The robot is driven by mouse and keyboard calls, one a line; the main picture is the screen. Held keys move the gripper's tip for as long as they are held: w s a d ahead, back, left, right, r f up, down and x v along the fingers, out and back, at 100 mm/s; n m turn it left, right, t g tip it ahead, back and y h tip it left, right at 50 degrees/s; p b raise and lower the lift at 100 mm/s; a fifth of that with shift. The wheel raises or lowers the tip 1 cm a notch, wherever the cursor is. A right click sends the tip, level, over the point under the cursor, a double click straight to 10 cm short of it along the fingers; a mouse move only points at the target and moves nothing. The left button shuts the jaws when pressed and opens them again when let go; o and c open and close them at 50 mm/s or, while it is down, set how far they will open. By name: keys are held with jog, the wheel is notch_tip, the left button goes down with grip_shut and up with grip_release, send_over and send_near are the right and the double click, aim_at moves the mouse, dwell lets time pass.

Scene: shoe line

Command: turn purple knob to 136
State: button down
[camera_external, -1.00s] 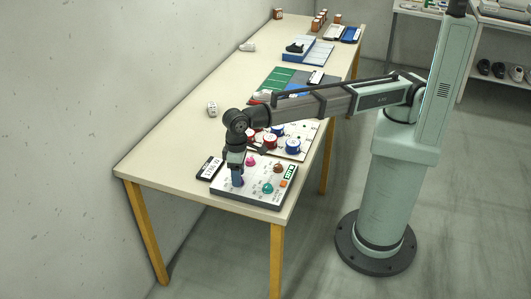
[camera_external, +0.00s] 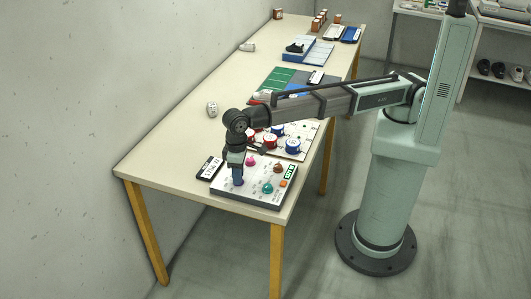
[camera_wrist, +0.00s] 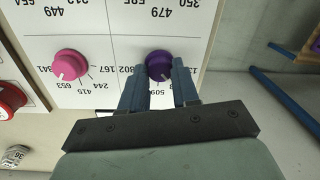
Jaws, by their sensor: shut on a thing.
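The purple knob (camera_wrist: 158,64) sits on a white panel (camera_wrist: 112,20) with printed numbers around it, among them 479, 802 and 509. In the wrist view my gripper (camera_wrist: 160,85) has its two blue fingers on either side of the knob and is shut on it. Part of the knob and some of its dial numbers are hidden by the fingers, and I cannot read its exact setting. In the external view my gripper (camera_external: 238,178) points down onto the left part of the panel (camera_external: 262,194), hiding the knob.
A pink knob (camera_wrist: 70,65) is beside the purple one; teal (camera_external: 268,188), orange (camera_external: 283,183) and brown (camera_external: 278,167) knobs share the panel. A black display (camera_external: 209,168) lies to the left. A second panel with red and blue knobs (camera_external: 292,146) is behind.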

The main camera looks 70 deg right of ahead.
jog(key=shift+n, duration=3.5)
jog(key=c, duration=0.8)
grip_release()
jog(key=shift+r, duration=0.1)
jog(key=r, duration=1.3)
jog(key=shift+w+d+r, duration=0.2)
jog(key=shift+w+r, duration=0.1)
jog(key=shift+r, duration=0.05)
